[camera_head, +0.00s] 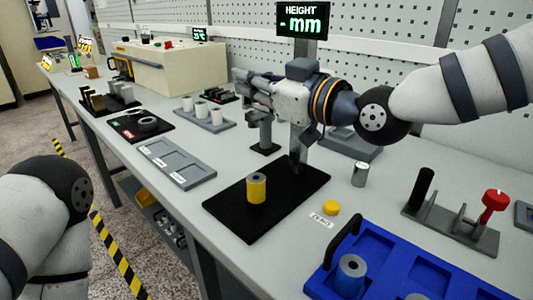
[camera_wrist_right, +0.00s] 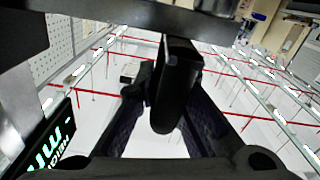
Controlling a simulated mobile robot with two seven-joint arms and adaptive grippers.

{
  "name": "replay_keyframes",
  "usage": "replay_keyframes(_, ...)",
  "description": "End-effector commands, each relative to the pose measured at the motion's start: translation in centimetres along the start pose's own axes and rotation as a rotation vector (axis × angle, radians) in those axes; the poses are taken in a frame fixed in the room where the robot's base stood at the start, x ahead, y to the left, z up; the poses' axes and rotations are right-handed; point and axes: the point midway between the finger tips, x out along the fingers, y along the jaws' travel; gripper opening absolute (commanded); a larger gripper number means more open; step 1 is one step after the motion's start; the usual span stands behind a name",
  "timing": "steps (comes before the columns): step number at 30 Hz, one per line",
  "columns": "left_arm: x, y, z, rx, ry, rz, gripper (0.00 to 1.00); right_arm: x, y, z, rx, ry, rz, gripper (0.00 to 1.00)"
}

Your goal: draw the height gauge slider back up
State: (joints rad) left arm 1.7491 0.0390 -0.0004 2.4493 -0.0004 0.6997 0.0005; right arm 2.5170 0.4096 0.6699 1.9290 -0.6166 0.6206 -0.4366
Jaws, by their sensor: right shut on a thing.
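The height gauge's display (camera_head: 303,20) reads "HEIGHT" with a dash before "mm". My right gripper (camera_head: 242,82) reaches left across the gauge and hides most of its middle. In the right wrist view a black, rounded grip piece, which looks like the slider's handle (camera_wrist_right: 177,90), sits between my right fingers (camera_wrist_right: 170,125), and they are shut on it. Below, a dark upright part (camera_head: 298,158) of the gauge stands at the back of a black plate (camera_head: 290,212). My left gripper is out of view.
A grey cylinder (camera_head: 360,174) and a yellow cap (camera_head: 331,208) stand right of the plate. A blue tray (camera_head: 390,262) lies at front right, a rack with a red knob (camera_head: 495,200) behind it. An empty grey tray (camera_head: 177,163) lies left.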

Motion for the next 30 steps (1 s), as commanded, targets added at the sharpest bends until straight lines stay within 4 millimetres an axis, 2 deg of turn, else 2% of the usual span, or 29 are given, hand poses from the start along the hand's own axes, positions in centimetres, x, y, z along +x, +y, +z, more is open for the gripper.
replay_keyframes(15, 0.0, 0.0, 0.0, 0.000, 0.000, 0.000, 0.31, 0.0, 0.8, -4.1, -0.003, 0.006, 0.000, 0.00)
replay_keyframes(24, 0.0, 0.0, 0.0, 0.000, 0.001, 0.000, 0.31, 0.0, 0.9, -4.7, -0.003, 0.010, 0.002, 0.00)
replay_keyframes(25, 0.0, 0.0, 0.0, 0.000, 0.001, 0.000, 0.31, 0.0, 0.9, -4.7, -0.003, 0.010, 0.002, 0.14)
replay_keyframes(27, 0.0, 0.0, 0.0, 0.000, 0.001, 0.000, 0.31, 0.0, 0.9, -4.7, -0.004, 0.010, 0.002, 0.30)
replay_keyframes(30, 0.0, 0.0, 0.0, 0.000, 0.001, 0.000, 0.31, 0.0, 0.9, -4.6, -0.003, 0.007, 0.002, 0.31)
